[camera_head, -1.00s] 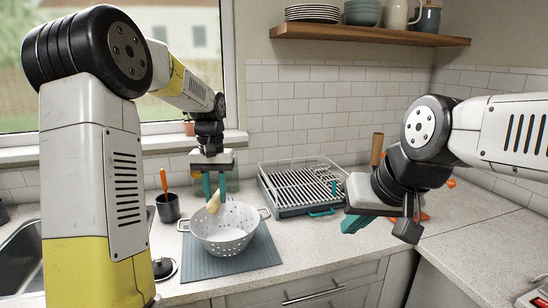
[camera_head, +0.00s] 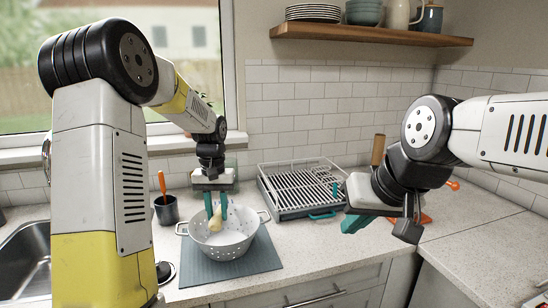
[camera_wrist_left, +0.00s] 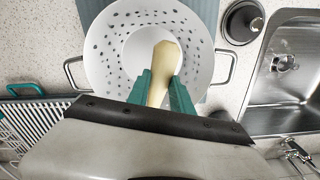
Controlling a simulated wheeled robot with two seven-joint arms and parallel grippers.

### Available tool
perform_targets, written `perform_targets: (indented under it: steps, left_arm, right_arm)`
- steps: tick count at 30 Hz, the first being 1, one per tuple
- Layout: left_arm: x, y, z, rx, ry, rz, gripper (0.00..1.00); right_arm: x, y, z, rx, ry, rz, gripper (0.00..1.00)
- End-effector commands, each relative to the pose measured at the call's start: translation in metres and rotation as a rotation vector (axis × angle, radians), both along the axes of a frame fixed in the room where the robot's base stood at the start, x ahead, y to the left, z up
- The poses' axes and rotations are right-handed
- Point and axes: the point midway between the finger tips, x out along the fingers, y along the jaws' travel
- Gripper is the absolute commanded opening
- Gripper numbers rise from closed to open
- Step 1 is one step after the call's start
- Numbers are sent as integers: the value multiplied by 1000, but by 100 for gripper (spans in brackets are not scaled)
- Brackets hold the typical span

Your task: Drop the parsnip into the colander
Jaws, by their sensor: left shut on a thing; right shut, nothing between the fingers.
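The parsnip (camera_head: 215,222) is pale cream and is held between the teal fingers of my left gripper (camera_head: 216,210). It hangs tilted, over the opening of the white colander (camera_head: 226,246). In the left wrist view the parsnip (camera_wrist_left: 160,68) sticks out past the fingers (camera_wrist_left: 160,90) over the colander's inside (camera_wrist_left: 125,60). Whether its lower end touches the colander is hard to tell. My right gripper (camera_head: 354,224) is shut and empty, above the counter to the right of the colander.
The colander stands on a grey-blue mat (camera_head: 258,262). A dish rack (camera_head: 300,187) stands behind it to the right. A dark cup (camera_head: 167,210) with an orange-handled tool is to the left, near the sink (camera_head: 25,262). The counter between colander and right arm is clear.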

Motion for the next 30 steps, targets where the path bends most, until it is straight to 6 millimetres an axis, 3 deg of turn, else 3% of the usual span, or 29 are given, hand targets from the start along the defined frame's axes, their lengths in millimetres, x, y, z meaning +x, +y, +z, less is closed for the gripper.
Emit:
perform_targets:
  steps: [2, 3, 7, 17, 30]
  left_arm:
    - [0, 0, 0, 0, 0, 0, 0]
    - [0, 0, 0, 0, 0, 0, 29]
    - [0, 0, 0, 0, 0, 0, 52]
    - [0, 0, 3, 0, -1, 0, 52]
    - [1, 0, 67, 0, -3, -1, 52]
  right_arm:
    - [0, 0, 0, 0, 0, 0, 0]
    - [0, 0, 0, 0, 0, 0, 0]
    - [0, 0, 0, 0, 0, 0, 0]
    - [0, 0, 0, 0, 0, 0, 0]
    - [0, 0, 0, 0, 0, 0, 0]
